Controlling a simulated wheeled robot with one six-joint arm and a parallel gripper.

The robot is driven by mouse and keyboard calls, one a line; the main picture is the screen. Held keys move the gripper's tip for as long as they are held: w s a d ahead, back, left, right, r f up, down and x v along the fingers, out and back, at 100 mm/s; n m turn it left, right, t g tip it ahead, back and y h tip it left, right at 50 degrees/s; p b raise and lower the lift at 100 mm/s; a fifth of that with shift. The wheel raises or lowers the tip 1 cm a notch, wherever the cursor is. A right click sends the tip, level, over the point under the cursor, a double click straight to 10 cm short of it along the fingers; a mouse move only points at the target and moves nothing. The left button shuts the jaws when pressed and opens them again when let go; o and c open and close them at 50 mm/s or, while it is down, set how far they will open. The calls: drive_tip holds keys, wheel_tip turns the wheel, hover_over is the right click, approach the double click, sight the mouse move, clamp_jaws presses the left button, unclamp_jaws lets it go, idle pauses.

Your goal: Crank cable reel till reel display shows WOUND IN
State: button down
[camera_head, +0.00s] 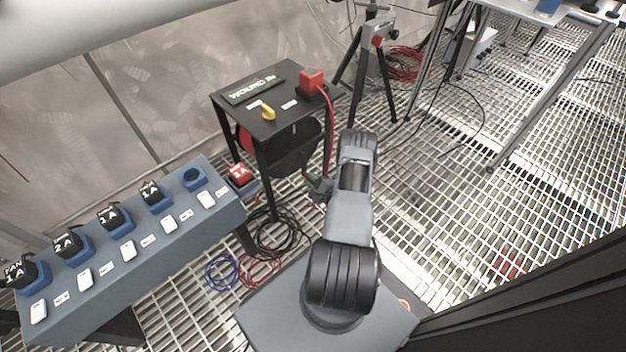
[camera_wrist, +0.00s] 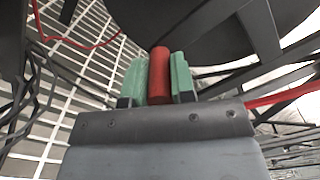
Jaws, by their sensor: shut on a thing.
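The cable reel is a dark round drum (camera_head: 290,150) hung under a small black stand (camera_head: 285,122); its dark disc also fills the top of the wrist view (camera_wrist: 200,18). A dark plate with pale letters (camera_head: 253,90) lies on the stand's top; the letters are too small and turned to read surely. In the wrist view, my gripper (camera_wrist: 159,72) has its green fingers shut on both sides of the red crank handle (camera_wrist: 159,82). In the head view, my gripper (camera_head: 317,188) is low beside the reel, and the handle is hidden there.
A red box (camera_head: 312,81) with a red cable and a yellow knob (camera_head: 267,112) are on the stand. A blue-grey socket bench (camera_head: 130,250) with several black plugs stands left. Loose cables (camera_head: 275,240) lie on the grating. A tripod (camera_head: 376,60) stands behind; open grating lies right.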

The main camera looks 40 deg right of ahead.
drive_tip(key=c, duration=1)
unclamp_jaws()
drive_tip(key=shift+o, duration=0.2)
drive_tip(key=s+p, duration=0.2)
drive_tip(key=s, duration=0.5)
drive_tip(key=shift+s+d, duration=0.15)
drive_tip(key=shift+s, duration=0.05)
drive_tip(key=shift+s, duration=0.1)
